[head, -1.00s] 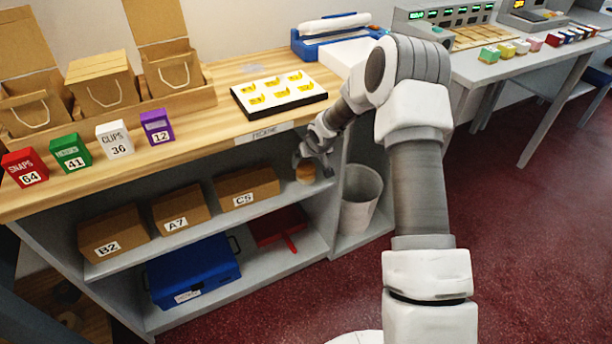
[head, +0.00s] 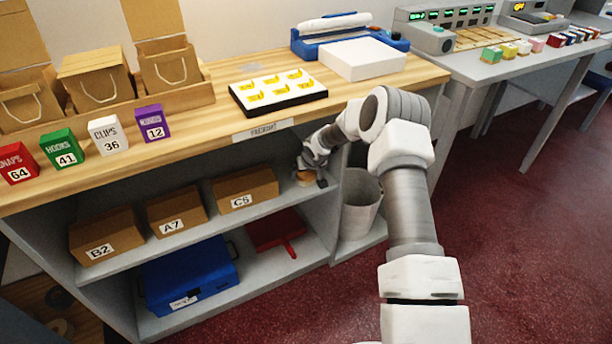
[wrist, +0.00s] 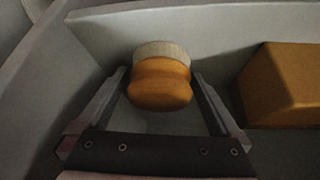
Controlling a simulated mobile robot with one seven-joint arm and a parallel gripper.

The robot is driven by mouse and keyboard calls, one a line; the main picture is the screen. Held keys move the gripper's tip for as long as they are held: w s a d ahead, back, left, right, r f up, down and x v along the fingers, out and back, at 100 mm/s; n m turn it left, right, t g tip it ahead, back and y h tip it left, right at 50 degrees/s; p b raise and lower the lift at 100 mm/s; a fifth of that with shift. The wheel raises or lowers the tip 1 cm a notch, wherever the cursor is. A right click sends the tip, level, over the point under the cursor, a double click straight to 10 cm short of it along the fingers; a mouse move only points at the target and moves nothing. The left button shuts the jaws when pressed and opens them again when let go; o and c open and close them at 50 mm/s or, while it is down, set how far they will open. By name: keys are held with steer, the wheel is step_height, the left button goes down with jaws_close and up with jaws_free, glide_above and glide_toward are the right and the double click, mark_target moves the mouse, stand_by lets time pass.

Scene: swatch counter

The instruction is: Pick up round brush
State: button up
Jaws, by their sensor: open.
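The round brush (wrist: 160,84) has an orange-brown wooden body and a pale bristle band. In the wrist view it stands on the shelf between the two fingers of my gripper (wrist: 160,88), with narrow gaps on both sides. My gripper is open. In the head view the brush (head: 306,178) shows as a small tan shape at the right end of the upper shelf, partly hidden by my gripper (head: 312,172).
A cardboard box labelled C6 (head: 245,190) stands left of the brush, and it shows at the right in the wrist view (wrist: 285,85). Boxes A7 (head: 176,211) and B2 (head: 105,236) stand farther left. The wooden counter (head: 205,140) overhangs the shelf. A bin (head: 360,200) stands to the right.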

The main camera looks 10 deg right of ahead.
steer(key=shift+c, duration=0.2)
steer(key=c, duration=1.2)
steer(key=shift+r, duration=0.1)
steer(key=shift+r+p, duration=0.3)
steer(key=shift+r, duration=0.1)
steer(key=shift+r+p, duration=0.3)
steer(key=shift+r, duration=0.25)
steer(key=s+d+p, duration=0.1)
steer(key=s+d, duration=0.1)
steer(key=s, duration=1.6)
steer(key=shift+f, duration=0.25)
